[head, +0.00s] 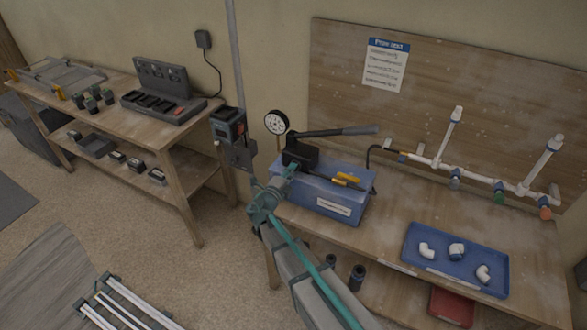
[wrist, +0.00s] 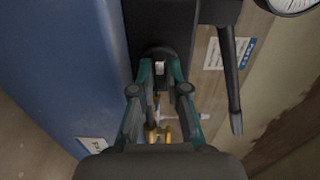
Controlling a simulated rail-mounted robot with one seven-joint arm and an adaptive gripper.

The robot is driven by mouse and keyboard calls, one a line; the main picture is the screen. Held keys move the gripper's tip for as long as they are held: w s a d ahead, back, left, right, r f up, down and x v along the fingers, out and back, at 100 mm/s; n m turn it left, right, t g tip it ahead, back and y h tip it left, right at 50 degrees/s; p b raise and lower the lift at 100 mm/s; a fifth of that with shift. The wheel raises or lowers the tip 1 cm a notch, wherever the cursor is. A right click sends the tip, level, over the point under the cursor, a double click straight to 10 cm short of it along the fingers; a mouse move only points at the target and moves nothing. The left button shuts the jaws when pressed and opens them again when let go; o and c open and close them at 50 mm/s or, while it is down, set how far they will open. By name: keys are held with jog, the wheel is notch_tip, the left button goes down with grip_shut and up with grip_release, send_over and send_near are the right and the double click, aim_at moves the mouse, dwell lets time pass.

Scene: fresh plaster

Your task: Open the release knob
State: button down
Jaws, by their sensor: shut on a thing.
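The blue test pump (head: 318,196) stands on the wooden bench, with a black pump block (head: 300,152) and a long dark lever (head: 340,131) on top. My gripper (head: 291,168) reaches the left side of the black block. In the wrist view my gripper (wrist: 160,68) has its two green fingers closed in on the dark round release knob (wrist: 157,51), which has a pale mark facing me. The fingertips hide part of the knob. In the head view the knob is hidden behind my gripper.
A pressure gauge (head: 276,123) stands behind the block. White pipework (head: 480,177) runs along the bench's back, and a blue tray (head: 430,264) with white fittings lies at right front. A second bench (head: 120,90) is at left.

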jog(key=c, duration=1.1)
grip_release()
jog(key=shift+s, duration=0.1)
jog(key=v, duration=1.2)
jog(key=shift+a, duration=0.1)
